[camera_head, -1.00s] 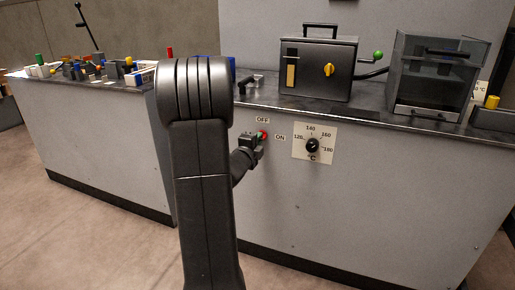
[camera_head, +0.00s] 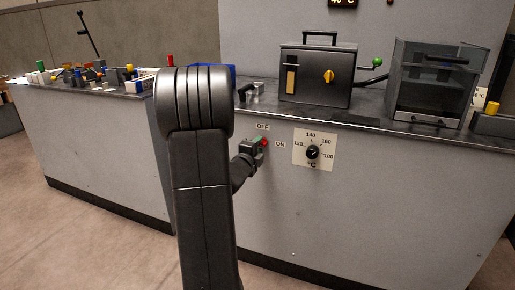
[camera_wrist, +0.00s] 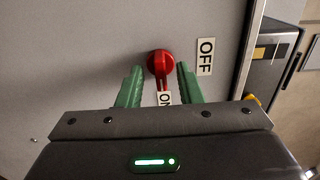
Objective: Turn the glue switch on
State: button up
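The glue switch is a red rotary knob (camera_wrist: 160,62) with a short red handle on the grey cabinet front. In the wrist view its handle points down toward the ON label (camera_wrist: 164,99), while the OFF label (camera_wrist: 205,57) is to its right. In the head view the red switch (camera_head: 265,142) shows just past my gripper (camera_head: 257,145), with ON at its right and OFF above. In the wrist view the green fingers of my gripper (camera_wrist: 160,69) are apart, one each side of the switch, with gaps visible. Part of the handle is hidden behind the gripper body.
A temperature dial (camera_head: 312,152) is on the panel right of the switch. Above, the dark counter (camera_head: 375,120) holds a black box with a yellow knob (camera_head: 329,77) and a clear-fronted cabinet (camera_head: 433,85). Several small coloured items crowd the left counter.

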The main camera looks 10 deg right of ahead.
jog(key=p+v, duration=0.2)
jog(key=v, duration=1.1)
jog(key=shift+s+a, duration=0.25)
jog(key=shift+s, duration=0.05)
jog(key=b+x, duration=0.1)
jog(key=x, duration=1.3)
jog(key=shift+b, duration=0.3)
jog(key=shift+s, duration=0.1)
